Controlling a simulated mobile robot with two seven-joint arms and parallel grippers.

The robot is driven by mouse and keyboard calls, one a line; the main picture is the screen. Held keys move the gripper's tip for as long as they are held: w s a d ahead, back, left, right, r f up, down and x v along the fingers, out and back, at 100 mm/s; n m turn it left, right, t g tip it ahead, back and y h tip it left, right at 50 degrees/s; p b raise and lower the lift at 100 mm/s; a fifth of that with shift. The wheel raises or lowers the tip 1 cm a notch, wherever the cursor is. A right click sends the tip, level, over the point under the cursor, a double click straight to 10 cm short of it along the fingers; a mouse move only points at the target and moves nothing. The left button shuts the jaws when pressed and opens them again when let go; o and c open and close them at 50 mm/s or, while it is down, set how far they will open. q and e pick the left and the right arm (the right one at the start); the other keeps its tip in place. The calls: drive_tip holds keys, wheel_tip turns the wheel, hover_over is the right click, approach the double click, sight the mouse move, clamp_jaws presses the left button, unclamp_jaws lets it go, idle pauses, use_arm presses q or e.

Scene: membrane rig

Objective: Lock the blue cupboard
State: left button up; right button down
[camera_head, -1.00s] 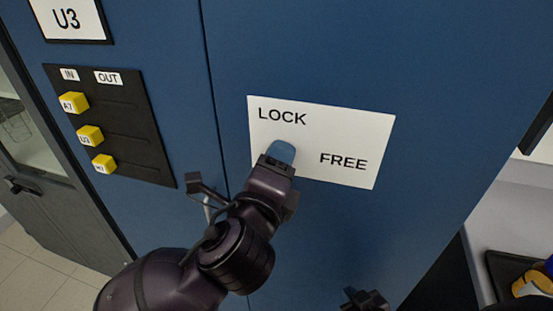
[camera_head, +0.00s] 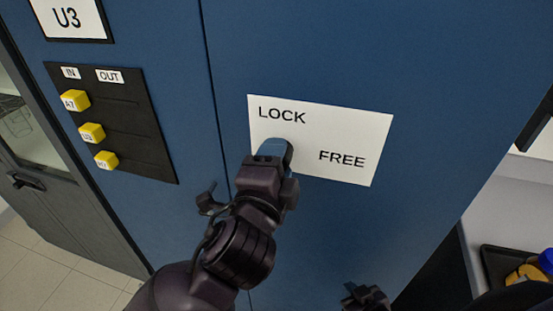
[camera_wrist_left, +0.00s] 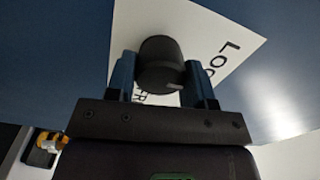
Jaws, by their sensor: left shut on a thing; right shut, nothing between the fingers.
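The blue cupboard (camera_head: 440,90) fills most of the head view. Its white plate (camera_head: 335,128) reads LOCK at upper left and FREE at lower right. My left gripper (camera_head: 277,152) is at the plate's left part, below the word LOCK. In the left wrist view, a dark round knob (camera_wrist_left: 160,62) sits between the blue fingers of my left gripper (camera_wrist_left: 160,82), which is shut on it. A short pale mark shows near the knob's lower right edge. In the head view the gripper hides the knob. My right gripper (camera_head: 365,298) is shut and empty, low in front of the cupboard.
A black panel (camera_head: 140,125) left of the door seam carries several yellow blocks under IN and OUT labels. A U3 sign (camera_head: 67,18) is above it. A dark tray (camera_head: 492,262) with a yellow item is at lower right.

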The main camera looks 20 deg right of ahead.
use_arm(q)
drive_tip(key=o, duration=0.9)
drive_tip(key=b+v, duration=0.1)
drive_tip(key=v, duration=1)
drive_tip(key=shift+f, duration=0.1)
